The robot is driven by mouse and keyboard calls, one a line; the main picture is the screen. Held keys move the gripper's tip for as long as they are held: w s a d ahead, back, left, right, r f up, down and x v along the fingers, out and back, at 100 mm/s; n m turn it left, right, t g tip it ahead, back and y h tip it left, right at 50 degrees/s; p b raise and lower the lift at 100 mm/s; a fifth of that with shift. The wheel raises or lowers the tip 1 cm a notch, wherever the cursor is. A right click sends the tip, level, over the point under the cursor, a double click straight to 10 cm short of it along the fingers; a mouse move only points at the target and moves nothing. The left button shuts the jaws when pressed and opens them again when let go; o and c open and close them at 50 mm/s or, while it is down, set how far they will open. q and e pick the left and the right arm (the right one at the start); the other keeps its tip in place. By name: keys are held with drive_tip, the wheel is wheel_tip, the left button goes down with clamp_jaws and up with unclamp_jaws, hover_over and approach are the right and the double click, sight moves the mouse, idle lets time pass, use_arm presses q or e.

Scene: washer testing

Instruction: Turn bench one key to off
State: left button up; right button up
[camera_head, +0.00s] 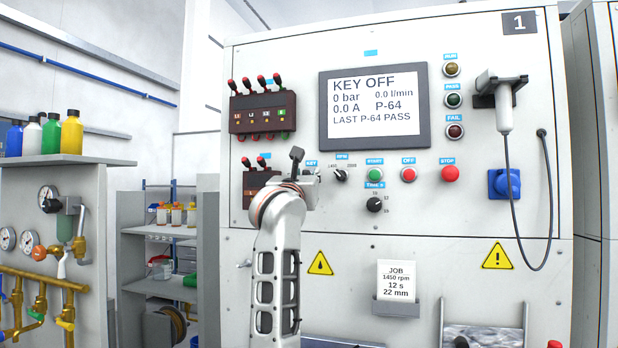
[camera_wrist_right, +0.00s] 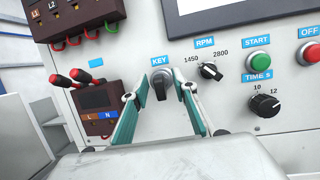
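The bench one key switch (camera_wrist_right: 160,84) is a dark knob under a blue KEY label on the white panel, pointing roughly up and down. My right gripper (camera_wrist_right: 156,92) has its two teal-lined fingers apart, one on each side of the key, with gaps visible. In the head view my right gripper (camera_head: 297,166) is at the panel and hides most of the key. The bench display (camera_head: 373,105) reads KEY OFF, 0 bar, 0.0 l/min and LAST P-64 PASS. My left gripper is not in view.
Just right of the key are the RPM selector (camera_wrist_right: 210,71), START button (camera_wrist_right: 259,62) and time knob (camera_wrist_right: 264,104). A terminal block with red levers (camera_wrist_right: 93,105) is close on the left. A hanging probe with a cable (camera_head: 504,115) is at the far right.

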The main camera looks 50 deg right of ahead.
drive_tip(key=v, duration=1.1)
drive_tip(key=shift+s+a, duration=0.2)
drive_tip(key=shift+a, duration=0.15)
drive_tip(key=shift+f, duration=0.15)
